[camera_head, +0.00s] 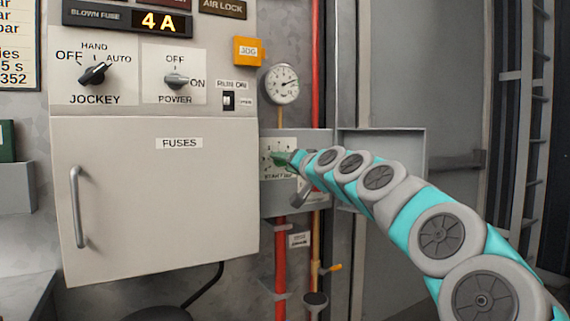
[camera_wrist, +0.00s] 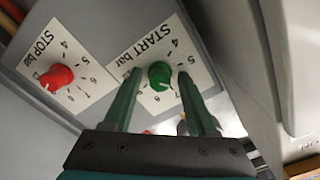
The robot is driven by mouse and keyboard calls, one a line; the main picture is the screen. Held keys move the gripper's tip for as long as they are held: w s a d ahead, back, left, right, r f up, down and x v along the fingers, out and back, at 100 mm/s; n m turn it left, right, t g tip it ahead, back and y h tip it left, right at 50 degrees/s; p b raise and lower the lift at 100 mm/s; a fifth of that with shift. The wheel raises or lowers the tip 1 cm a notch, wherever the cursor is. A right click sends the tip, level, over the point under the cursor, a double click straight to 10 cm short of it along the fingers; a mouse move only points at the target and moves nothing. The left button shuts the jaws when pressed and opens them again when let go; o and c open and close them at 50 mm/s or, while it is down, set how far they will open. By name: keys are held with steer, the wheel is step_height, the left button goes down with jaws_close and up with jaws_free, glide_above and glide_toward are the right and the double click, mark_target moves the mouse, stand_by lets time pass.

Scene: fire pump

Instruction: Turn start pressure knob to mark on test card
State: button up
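The green start knob (camera_wrist: 160,76) sits on a white plate marked "START bar" (camera_wrist: 139,47) with a numbered scale; part of the plate is hidden by my fingers. My gripper (camera_wrist: 158,72) is open, with one fingertip on each side of the green knob. A narrow gap shows on both sides, so I see no firm grip. The knob's pointer mark is too small to read. In the head view my gripper (camera_head: 292,160) is at the small control box and hides most of the knob. A card (camera_head: 16,45) with cut-off "bar" lines hangs at the upper left.
A red knob (camera_wrist: 60,76) on a "STOP bar" plate sits beside the green one. A pressure gauge (camera_head: 282,84) is above the control box (camera_head: 318,143). The grey fuse cabinet (camera_head: 150,205) stands close on its left; a red pipe (camera_head: 280,265) runs below.

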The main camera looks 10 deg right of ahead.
steer(key=shift+o, duration=0.5)
steer(key=b+v, duration=0.1)
steer(key=v, duration=0.7)
